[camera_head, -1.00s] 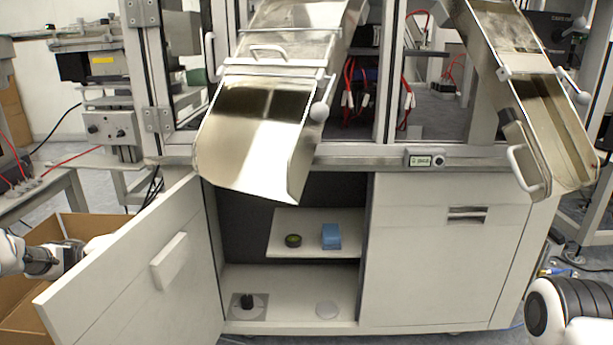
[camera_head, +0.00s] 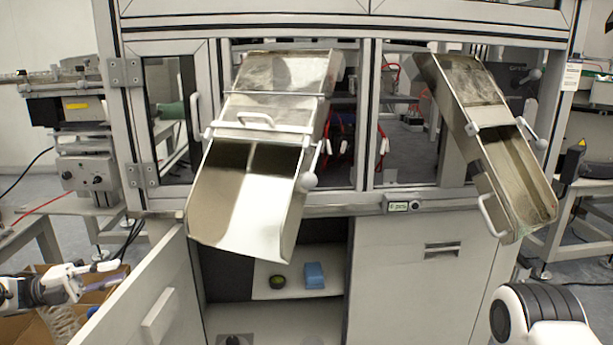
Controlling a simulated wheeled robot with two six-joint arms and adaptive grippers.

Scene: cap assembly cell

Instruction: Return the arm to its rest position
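My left gripper (camera_head: 98,275) is at the left edge of the view, beside the open cabinet door (camera_head: 150,300) and above a cardboard box. Its fingers are small in the picture, and I cannot tell whether they are apart or hold anything. My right arm (camera_head: 540,316) shows only as a white link with a black ribbed joint at the lower right. The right gripper is out of view.
The cardboard box (camera_head: 22,328) has clear plastic-looking items in it. The cabinet holds a blue block (camera_head: 314,275) and a dark round object (camera_head: 277,282) on its shelf (camera_head: 296,293). Two metal chutes (camera_head: 245,205) (camera_head: 505,185) jut out above.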

